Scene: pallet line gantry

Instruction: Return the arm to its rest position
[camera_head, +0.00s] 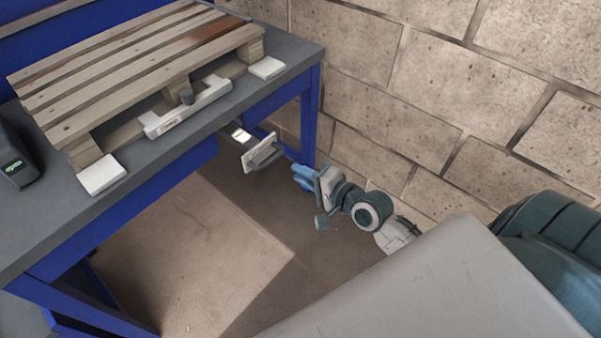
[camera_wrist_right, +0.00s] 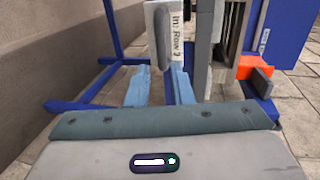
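My right gripper (camera_head: 302,177) has blue fingers and is in the air beside the blue bench, low and to its right. In the right wrist view its two fingertips (camera_wrist_right: 160,82) stand apart with nothing held between them. A grey handle on a white plate (camera_head: 261,152) sticks out from the bench edge, a short gap ahead of the fingers. The labelled white plate (camera_wrist_right: 176,35) also shows beyond the fingers in the right wrist view. My left gripper is not in view.
A wooden pallet (camera_head: 140,65) lies on the blue bench's grey top (camera_head: 150,160), with a white bracket (camera_head: 187,107) at its front. A block wall (camera_head: 420,110) stands close on the right. In the right wrist view an orange part (camera_wrist_right: 252,67) is at right. Open floor (camera_head: 210,250) lies below.

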